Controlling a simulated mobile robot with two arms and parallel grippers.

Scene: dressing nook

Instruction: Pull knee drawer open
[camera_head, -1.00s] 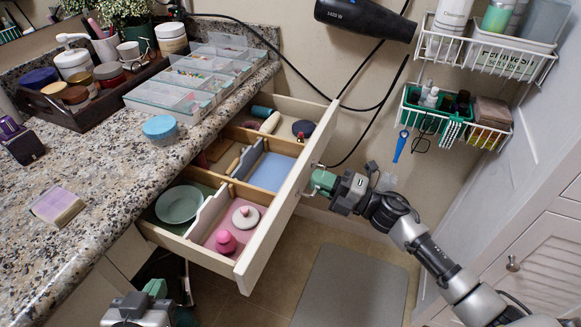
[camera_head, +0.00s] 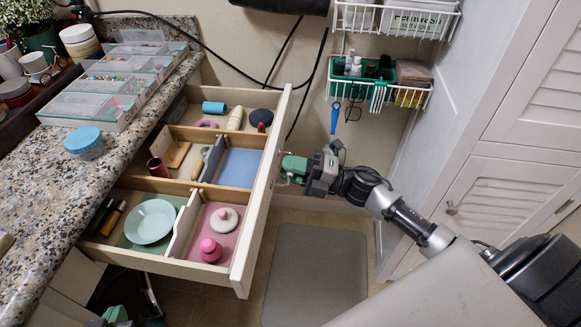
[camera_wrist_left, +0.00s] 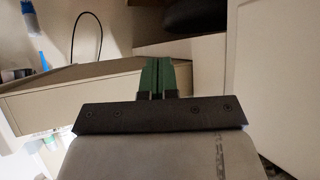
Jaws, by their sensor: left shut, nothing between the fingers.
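The knee drawer (camera_head: 262,200) stands pulled out from under the granite counter, its divided inside in view. My right gripper (camera_head: 293,168) is at the handle on the drawer's front, its green fingers around the handle and seemingly closed on it; the handle is mostly hidden. My left gripper (camera_head: 115,315) is low at the bottom edge of the head view, below the drawer and only partly in view. In the left wrist view its green fingers (camera_wrist_left: 158,76) are together and empty, with a pale drawer-like panel (camera_wrist_left: 60,105) beyond them.
The drawer holds a green plate (camera_head: 150,222), pink and white lidded items, a blue insert (camera_head: 239,168) and small rolls. The counter (camera_head: 60,190) carries clear organizer boxes and a blue jar (camera_head: 84,142). A grey mat (camera_head: 315,270) lies on the floor, and a white cabinet (camera_head: 500,170) stands right.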

